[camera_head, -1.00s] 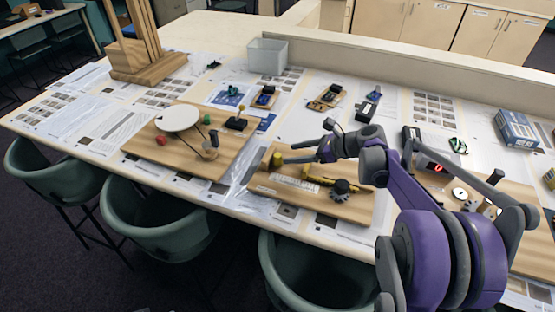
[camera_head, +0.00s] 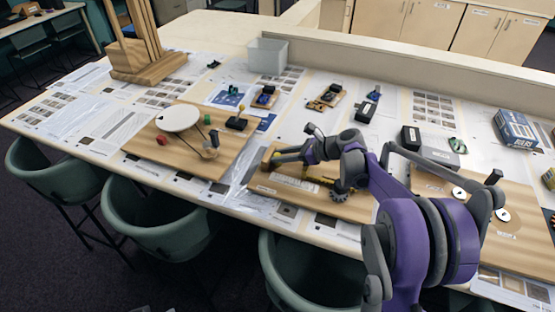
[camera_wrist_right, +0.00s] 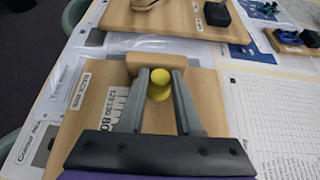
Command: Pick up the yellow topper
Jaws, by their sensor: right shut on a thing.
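The yellow topper (camera_wrist_right: 160,76) is between the two fingers of my right gripper (camera_wrist_right: 160,82) in the right wrist view. The fingers are shut on it from both sides. A second rounded yellow surface shows just below it; I cannot tell if it is part of the same piece. In the head view my right gripper (camera_head: 276,158) is low over the left end of the middle wooden board (camera_head: 345,208), and the topper is mostly hidden there. A wooden block (camera_wrist_right: 168,60) stands just beyond the fingertips. My left gripper is not in view.
The middle board also carries a black gear (camera_head: 340,191) and a white printed strip (camera_head: 292,183). A board with a white disc (camera_head: 178,118) lies to the left. A grey bin (camera_head: 267,56) stands at the back. Chairs line the front edge.

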